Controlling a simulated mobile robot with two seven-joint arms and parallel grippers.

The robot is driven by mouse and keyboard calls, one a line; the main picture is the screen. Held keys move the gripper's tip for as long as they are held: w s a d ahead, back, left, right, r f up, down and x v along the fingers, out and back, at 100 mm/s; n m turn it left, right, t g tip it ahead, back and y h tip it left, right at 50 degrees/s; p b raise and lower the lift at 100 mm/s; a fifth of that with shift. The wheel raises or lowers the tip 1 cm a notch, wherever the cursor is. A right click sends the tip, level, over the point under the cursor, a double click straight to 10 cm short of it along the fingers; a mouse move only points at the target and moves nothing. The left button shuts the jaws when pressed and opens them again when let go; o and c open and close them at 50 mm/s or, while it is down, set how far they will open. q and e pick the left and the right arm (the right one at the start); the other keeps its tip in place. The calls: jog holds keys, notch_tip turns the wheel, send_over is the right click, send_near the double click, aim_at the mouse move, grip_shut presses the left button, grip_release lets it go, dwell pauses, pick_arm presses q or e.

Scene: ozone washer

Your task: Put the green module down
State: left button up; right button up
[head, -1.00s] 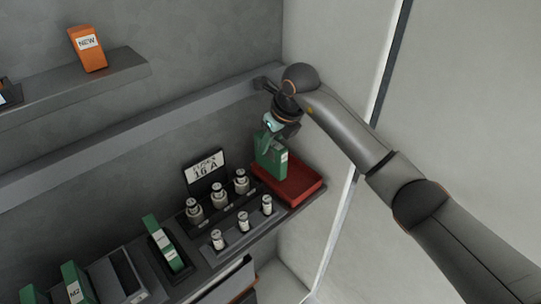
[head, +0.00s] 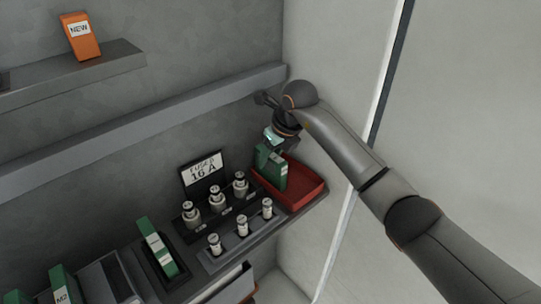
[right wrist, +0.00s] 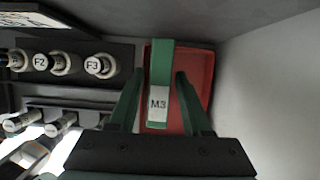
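The green module (head: 271,168), labelled M3 in the right wrist view (right wrist: 160,70), stands upright in the red tray (head: 308,186) at the right end of the lower shelf. The tray also shows around it in the right wrist view (right wrist: 194,62). My right gripper (head: 272,139) is at the module's top. In the right wrist view its fingers (right wrist: 160,74) stand on both sides of the module, with narrow red gaps between, so it looks open. The module's underside is hidden. My left gripper is not in view.
A fuse holder (head: 225,214) with several fuses and a "16 A" sign (head: 203,169) stands left of the tray. Other green modules (head: 157,246) stand further left. An orange "NEW" module (head: 80,37) is on the upper shelf. A wall is close on the right.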

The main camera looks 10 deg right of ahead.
jog(key=shift+o, duration=0.6)
jog(key=shift+r, duration=0.1)
jog(key=shift+r, duration=0.2)
jog(key=v, duration=1.1)
jog(key=shift+s+d+r+b, duration=0.2)
jog(key=shift+s+r+b, duration=0.1)
jog(key=shift+b, duration=0.15)
